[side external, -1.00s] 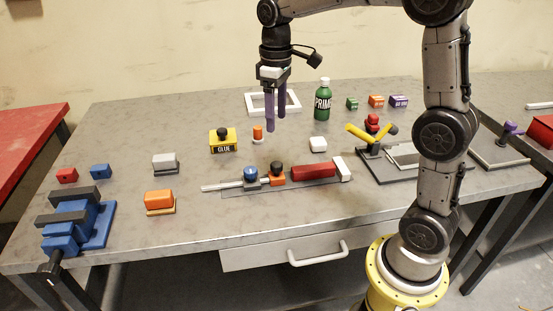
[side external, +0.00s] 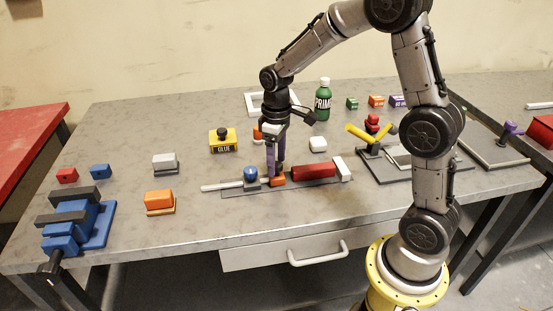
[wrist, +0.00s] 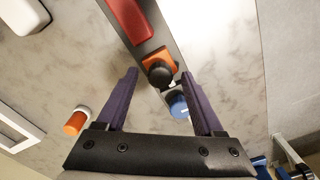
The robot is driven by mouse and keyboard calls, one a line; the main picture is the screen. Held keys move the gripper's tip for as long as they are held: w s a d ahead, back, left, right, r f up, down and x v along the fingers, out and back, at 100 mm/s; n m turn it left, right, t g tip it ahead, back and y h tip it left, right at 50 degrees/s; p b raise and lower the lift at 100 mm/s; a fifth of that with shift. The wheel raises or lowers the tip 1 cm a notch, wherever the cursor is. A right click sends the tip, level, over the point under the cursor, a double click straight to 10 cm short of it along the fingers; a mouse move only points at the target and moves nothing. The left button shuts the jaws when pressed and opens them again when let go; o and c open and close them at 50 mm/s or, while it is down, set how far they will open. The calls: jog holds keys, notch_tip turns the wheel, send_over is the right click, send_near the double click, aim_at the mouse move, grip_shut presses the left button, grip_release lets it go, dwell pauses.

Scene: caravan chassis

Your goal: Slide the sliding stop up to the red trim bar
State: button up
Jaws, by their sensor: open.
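The orange sliding stop (side external: 278,182) with a black knob sits on the grey rail, left of the red trim bar (side external: 313,170), with a small gap between them. My gripper (side external: 276,173) points down at the stop, its purple fingers hiding the knob in the side view. In the wrist view my gripper (wrist: 160,73) is open, and the orange stop (wrist: 160,62) with its black knob lies between and just beyond the fingertips. The red trim bar (wrist: 129,20) is beyond it. I cannot tell whether the fingers touch the knob.
A blue-knobbed piece (side external: 250,175) sits on the rail just left of the stop, close to a finger. A white end block (side external: 342,168) stands at the rail's right end.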

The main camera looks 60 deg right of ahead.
grip_shut()
dwell(0.3)
dwell(1.1)
